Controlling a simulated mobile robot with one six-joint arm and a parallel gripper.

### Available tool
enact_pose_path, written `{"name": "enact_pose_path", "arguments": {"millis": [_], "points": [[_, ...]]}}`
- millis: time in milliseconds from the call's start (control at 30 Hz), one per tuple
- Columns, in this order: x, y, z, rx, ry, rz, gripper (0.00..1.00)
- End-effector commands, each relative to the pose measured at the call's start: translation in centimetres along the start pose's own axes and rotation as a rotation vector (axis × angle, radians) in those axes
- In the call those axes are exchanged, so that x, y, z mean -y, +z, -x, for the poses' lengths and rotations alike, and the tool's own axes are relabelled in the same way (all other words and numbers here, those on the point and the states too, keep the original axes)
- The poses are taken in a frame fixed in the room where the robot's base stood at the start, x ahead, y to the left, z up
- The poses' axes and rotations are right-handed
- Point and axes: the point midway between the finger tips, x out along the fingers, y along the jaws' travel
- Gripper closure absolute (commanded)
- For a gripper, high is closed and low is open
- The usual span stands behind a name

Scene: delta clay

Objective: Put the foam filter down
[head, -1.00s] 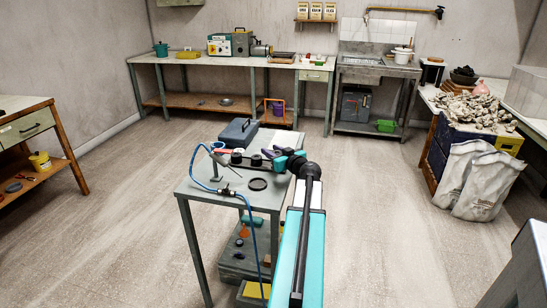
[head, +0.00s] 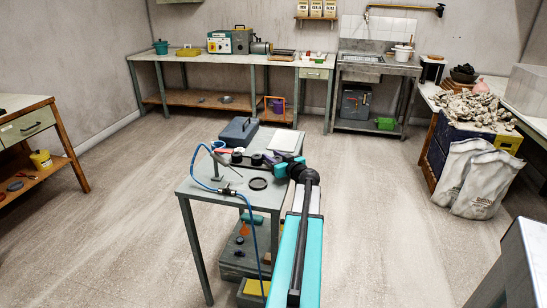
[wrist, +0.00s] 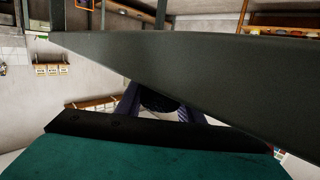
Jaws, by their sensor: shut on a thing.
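My gripper (head: 268,160) is over the right side of the small grey table (head: 205,187) in the head view. In the wrist view its purple fingers are shut on a dark piece with a pale lower part, the foam filter (wrist: 160,102). The filter is partly hidden by a large dark grey slab across the wrist view, which I cannot identify. In the head view I cannot clearly make out the filter or whether it touches the table.
A blue hose (head: 225,190) runs over the left side. A grey case (head: 239,131) and a pale flat board (head: 283,140) are at the back.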

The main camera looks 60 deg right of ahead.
Motion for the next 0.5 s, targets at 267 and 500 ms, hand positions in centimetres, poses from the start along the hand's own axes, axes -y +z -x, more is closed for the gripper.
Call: {"name": "enact_pose_path", "arguments": {"millis": [267,500], "points": [[-0.07,0.29,0.0,0.0,0.001,-0.001,0.65],[-0.11,0.22,0.03,0.0,0.001,-0.001,0.58]]}}
